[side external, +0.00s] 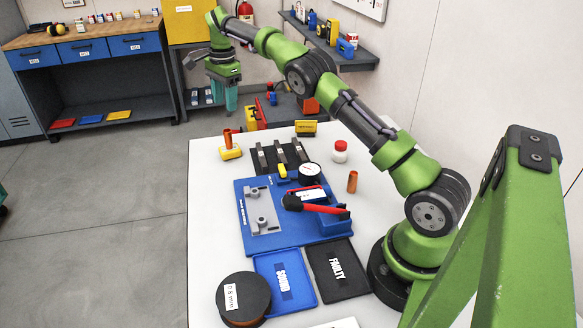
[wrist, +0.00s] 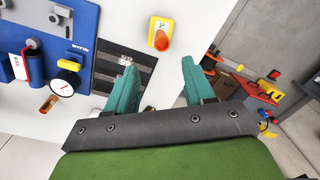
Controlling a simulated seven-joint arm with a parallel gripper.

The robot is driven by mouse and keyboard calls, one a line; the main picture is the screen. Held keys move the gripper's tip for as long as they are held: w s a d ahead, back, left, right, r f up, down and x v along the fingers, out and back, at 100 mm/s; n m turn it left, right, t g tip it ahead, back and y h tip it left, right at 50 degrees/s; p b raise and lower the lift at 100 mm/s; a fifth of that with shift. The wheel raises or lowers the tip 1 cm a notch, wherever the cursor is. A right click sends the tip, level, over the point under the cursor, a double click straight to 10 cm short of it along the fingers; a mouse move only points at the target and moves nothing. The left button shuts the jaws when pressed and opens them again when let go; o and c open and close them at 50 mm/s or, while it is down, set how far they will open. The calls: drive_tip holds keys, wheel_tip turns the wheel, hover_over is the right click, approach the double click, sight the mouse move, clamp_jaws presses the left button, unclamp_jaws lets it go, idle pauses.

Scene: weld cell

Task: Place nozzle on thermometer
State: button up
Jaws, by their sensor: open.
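A copper nozzle (side external: 228,138) appears to stand upright on a yellow block with a white label (side external: 231,153) at the table's far left; both show in the wrist view, the nozzle (wrist: 162,41) over the yellow block (wrist: 160,27). A second copper nozzle (side external: 352,182) stands on the table at right, also in the wrist view (wrist: 49,104). A round white dial gauge (side external: 310,172) sits at the blue board's far edge. I cannot tell whether the dial or the yellow block is the thermometer. My gripper (side external: 231,108) is open and empty, raised beyond the table's far edge.
The blue board (side external: 251,219) carries grey clamps and a red-handled tool (side external: 316,207). A dark slotted rack (side external: 272,165), a red-capped jar (side external: 340,151), a black spool (side external: 243,297) and SOUND (side external: 300,259) and FAULTY (side external: 356,256) trays surround it. The table's left strip is clear.

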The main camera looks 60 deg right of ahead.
drive_tip(key=s+a+r+n+t+y, duration=0.1)
drive_tip(key=s+a+r+n+t, duration=0.1)
drive_tip(key=s+a+r+n, duration=0.4)
drive_tip(key=s+a+r+n+t, duration=0.2)
drive_tip(key=s+a+r, duration=0.1)
drive_tip(key=s+r, duration=0.5)
drive_tip(key=s+a+f+n+t, duration=0.1)
drive_tip(key=s+a+f+n, duration=0.1)
drive_tip(key=s, duration=0.4)
drive_tip(key=s+a+f+n, duration=0.2)
drive_tip(key=s+a+n, duration=0.1)
drive_tip(key=s, duration=0.4)
drive_tip(key=s+a+f+n+t, duration=0.1)
drive_tip(key=s+a+f+n, duration=0.1)
drive_tip(key=s, duration=0.5)
drive_tip(key=shift+a+f+n+t+y, duration=0.35)
drive_tip(key=shift+a+n, duration=0.35)
drive_tip(key=shift+a, duration=0.3)
drive_tip(key=shift+s, duration=0.1)
